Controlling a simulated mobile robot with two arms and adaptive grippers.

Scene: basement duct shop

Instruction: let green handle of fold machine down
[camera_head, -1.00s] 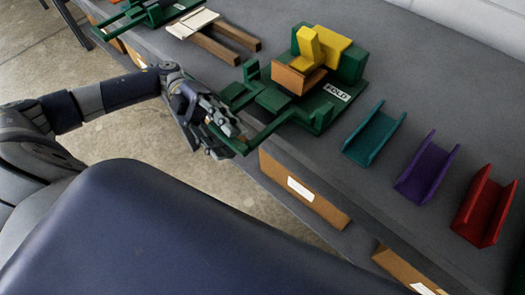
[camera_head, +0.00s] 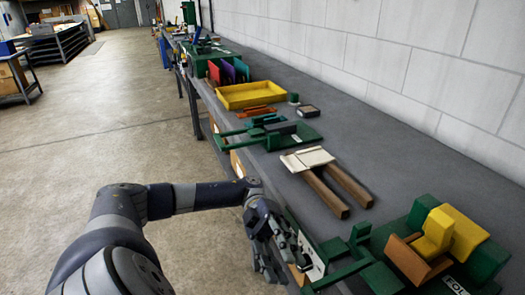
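The fold machine (camera_head: 480,262) is at the bottom right, a green base with a yellow block and an orange-brown piece on it. Its label is partly cut off by the frame's edge. Its green handle (camera_head: 338,275) is a bar reaching left over the bench edge, low and roughly level, its near end at the bottom of the picture. My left gripper (camera_head: 284,264) is beside the bench edge, just left of the handle, fingers apart with nothing seen between them. I cannot tell whether it touches the handle. My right gripper is not in view.
Behind the machine on the grey bench (camera_head: 395,165) lie a pale sheet on two wooden bars (camera_head: 330,190), another green tool (camera_head: 270,135) and a yellow tray (camera_head: 250,95). A white block wall runs along the right. The concrete floor at left is open.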

